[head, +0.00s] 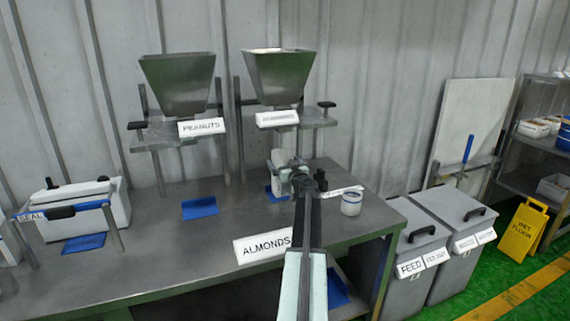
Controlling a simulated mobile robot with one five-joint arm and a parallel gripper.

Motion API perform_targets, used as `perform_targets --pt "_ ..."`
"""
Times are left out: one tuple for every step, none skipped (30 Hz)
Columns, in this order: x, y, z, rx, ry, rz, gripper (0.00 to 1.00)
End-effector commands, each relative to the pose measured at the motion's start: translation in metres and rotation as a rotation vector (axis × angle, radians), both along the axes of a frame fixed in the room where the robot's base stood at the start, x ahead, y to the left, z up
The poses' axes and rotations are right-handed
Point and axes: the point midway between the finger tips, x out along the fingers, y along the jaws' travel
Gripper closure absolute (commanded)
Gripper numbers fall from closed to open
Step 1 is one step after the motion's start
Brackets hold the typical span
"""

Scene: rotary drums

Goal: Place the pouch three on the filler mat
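A pale upright item, likely a pouch (277,158), stands or hangs just behind my gripper (286,172), below the right hopper. My gripper and arm hide part of it, and no number shows on it. I cannot tell whether my gripper touches or holds it, and its fingers are too small to read. A blue mat (273,196) lies on the steel table under that spot, partly behind my arm. A second blue mat (199,208) lies bare below the peanuts hopper. A third (84,243) lies before the sealer. Which one is the filler mat is not marked.
The peanuts hopper (178,85) and right hopper (279,75) stand on posts over the steel table (150,255). A white tub (351,203) stands right of my gripper. The sealer (85,209) is at left. Grey bins (415,255) stand beyond the table's right edge.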

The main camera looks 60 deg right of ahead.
Motion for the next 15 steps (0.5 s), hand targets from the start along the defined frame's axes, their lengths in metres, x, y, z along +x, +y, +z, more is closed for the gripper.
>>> perform_targets --pt "0.000 0.000 0.001 0.000 0.000 0.000 0.00" --pt "0.000 0.000 0.002 0.000 0.000 0.000 0.00" --pt "0.000 0.000 0.006 0.000 0.000 0.000 0.00" --pt "-0.003 0.003 0.004 0.000 0.000 0.000 0.00" --pt "-0.007 0.007 0.003 0.000 0.000 0.000 0.00" --pt "-0.014 0.012 0.003 0.000 0.000 0.000 0.00" --pt "-0.019 0.017 0.003 0.000 0.000 0.000 0.00" --pt "-0.025 0.022 0.003 0.000 0.000 0.000 0.00" --pt "-0.034 0.028 0.003 0.000 0.000 -0.001 0.00" --pt "-0.041 0.033 0.003 0.000 0.000 -0.001 0.00" --pt "-0.047 0.038 0.003 0.000 0.000 -0.001 0.00" --pt "-0.055 0.044 0.003 0.000 0.000 0.000 0.00" --pt "-0.061 0.048 0.003 0.000 0.000 0.000 0.00" --pt "-0.066 0.052 0.003 0.000 0.000 0.000 0.00" --pt "-0.073 0.057 0.003 0.000 0.000 -0.001 0.00"
